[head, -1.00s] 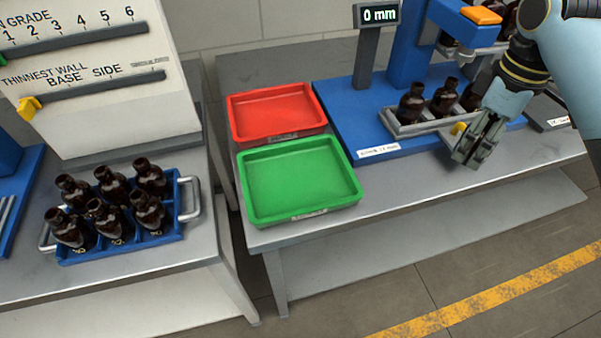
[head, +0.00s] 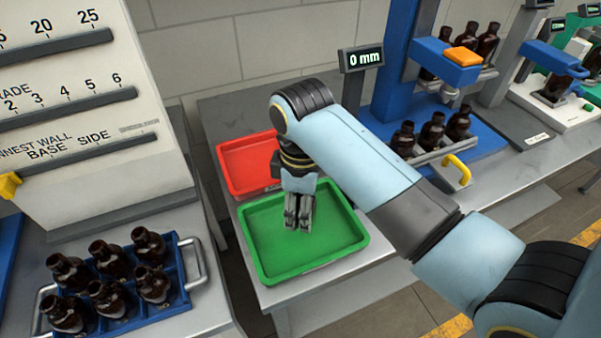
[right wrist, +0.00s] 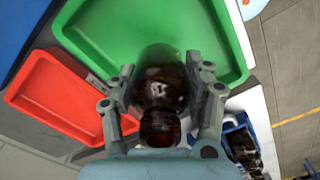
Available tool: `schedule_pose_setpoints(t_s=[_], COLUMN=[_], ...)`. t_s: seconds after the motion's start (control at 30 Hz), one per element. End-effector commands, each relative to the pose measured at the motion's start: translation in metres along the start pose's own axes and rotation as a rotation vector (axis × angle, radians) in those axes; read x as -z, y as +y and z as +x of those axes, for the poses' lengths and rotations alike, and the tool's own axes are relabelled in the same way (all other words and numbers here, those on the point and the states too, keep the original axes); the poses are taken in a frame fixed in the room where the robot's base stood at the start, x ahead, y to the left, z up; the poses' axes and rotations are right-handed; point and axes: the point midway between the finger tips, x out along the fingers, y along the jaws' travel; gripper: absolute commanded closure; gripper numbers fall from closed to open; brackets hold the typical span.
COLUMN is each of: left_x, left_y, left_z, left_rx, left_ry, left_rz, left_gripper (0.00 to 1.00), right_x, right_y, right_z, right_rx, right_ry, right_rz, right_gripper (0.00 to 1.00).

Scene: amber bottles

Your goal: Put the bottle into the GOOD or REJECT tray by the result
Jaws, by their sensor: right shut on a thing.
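My right gripper (head: 299,222) points down over the green tray (head: 345,245). In the right wrist view my gripper (right wrist: 163,88) is shut on an amber bottle (right wrist: 160,92), with a finger on each side of it. In the head view the bottle is hidden by the gripper and wrist. The green tray also shows in the right wrist view (right wrist: 110,25), beneath and beyond the bottle. The red tray (head: 240,165) is behind the green one, partly covered by my arm, and looks empty where visible. My left gripper is out of view.
A blue crate (head: 178,270) with several amber bottles stands at the left. A blue press-like station (head: 395,90) with a "0 mm" display (head: 361,59) and a rack of bottles (head: 432,132) is at the right. A gap separates the two benches.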

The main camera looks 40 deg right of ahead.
Motion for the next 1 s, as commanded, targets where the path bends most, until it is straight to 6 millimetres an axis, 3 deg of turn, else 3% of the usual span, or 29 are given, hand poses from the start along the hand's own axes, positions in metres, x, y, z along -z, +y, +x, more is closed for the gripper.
schedule_pose_setpoints(t_s=[0.3, 0.67, 0.7, 0.87, 1.0], left_x=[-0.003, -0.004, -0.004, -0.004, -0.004], left_y=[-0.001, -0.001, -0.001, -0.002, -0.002], left_z=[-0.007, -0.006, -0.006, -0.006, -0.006], left_rx=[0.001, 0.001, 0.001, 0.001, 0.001], left_ry=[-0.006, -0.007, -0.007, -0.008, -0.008], left_rz=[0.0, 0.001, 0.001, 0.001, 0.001], left_gripper=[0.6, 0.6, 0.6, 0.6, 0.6], right_x=[0.0, 0.001, 0.001, 0.001, 0.001], right_y=[-0.002, -0.002, -0.002, -0.002, -0.002], right_z=[0.037, 0.043, 0.044, 0.044, 0.044], right_rx=[0.001, 0.0, 0.0, 0.0, 0.0], right_ry=[-0.002, 0.0, 0.0, 0.0, 0.001], right_rz=[-0.001, 0.0, 0.0, 0.0, 0.0], right_gripper=[0.83, 0.83, 0.48, 0.27, 0.26])
